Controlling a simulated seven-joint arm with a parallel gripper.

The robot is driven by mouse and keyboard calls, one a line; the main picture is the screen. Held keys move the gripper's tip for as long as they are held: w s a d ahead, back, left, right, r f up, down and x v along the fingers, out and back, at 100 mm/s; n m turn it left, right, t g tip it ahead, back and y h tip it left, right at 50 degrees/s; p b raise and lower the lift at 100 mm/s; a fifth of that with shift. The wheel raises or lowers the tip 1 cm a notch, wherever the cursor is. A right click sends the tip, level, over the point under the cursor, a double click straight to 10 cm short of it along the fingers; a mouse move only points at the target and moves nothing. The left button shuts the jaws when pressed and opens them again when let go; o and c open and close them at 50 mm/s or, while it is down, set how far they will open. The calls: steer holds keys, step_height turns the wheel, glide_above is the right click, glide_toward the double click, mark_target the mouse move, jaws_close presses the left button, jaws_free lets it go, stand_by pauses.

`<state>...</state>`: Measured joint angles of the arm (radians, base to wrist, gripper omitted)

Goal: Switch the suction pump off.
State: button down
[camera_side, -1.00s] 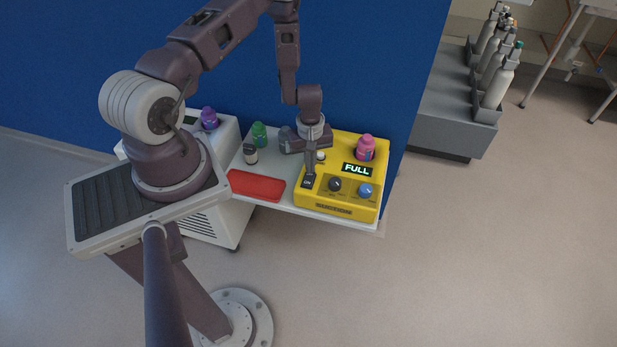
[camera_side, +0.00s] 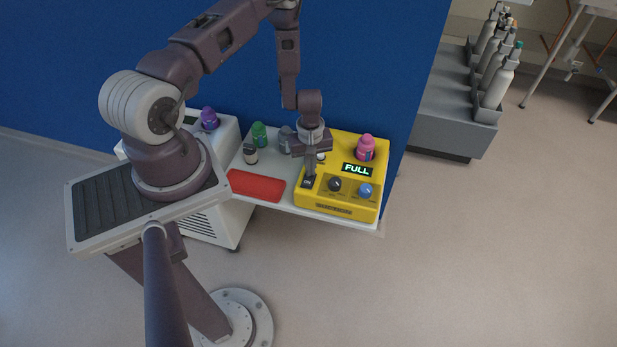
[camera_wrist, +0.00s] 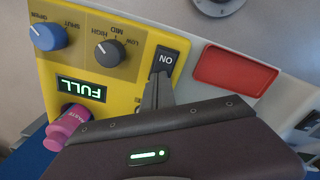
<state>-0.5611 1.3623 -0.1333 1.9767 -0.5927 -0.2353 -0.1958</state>
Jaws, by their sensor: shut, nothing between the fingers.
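The suction pump (camera_side: 325,206) is a yellow box on a light shelf, and fills the left of the wrist view (camera_wrist: 50,72). Its lit display (camera_side: 356,169) reads FULL. A black rocker switch (camera_wrist: 167,60) marked ON sits at one corner of its panel. Beside it are a dark knob (camera_wrist: 109,53) marked LOW, MID and HIGH and a blue knob (camera_wrist: 47,36). My gripper (camera_side: 309,175) points down at the switch, its fingers shut and empty. In the wrist view the fingertips (camera_wrist: 160,77) are at the switch's near end; I cannot tell whether they touch it.
A pink bottle (camera_side: 365,149) stands on the pump's back part. A red flat piece (camera_side: 256,186) lies left of the pump. A green bottle (camera_side: 259,134) and a dark-capped bottle (camera_side: 250,155) stand behind it. A blue wall (camera_side: 370,60) rises behind.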

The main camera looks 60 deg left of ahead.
steer(key=shift+r, duration=3.45)
steer(key=w+d+r+m+t, duration=0.15)
steer(key=d+r+m, duration=0.3)
steer(key=r, duration=0.95)
steer(key=w+d+r+m+t, duration=0.1)
steer(key=d+r+m+t, duration=0.15)
steer(key=d+r, duration=0.7)
steer(key=s+d+r+m, duration=0.1)
steer(key=s+r+m, duration=0.1)
steer(key=s+r, duration=0.35)
steer(key=s+r+m, duration=0.2)
steer(key=r, duration=0.6)
steer(key=s+r+m, duration=0.1)
steer(key=s+m, duration=0.1)
steer(key=s, duration=0.4)
steer(key=s+d+r+m+t, duration=0.1)
steer(key=s+r+m, duration=0.1)
steer(key=s, duration=0.5)
steer(key=shift+d+r+t, duration=0.15)
steer(key=shift+r+t, duration=0.1)
steer(key=shift+t, duration=0.05)
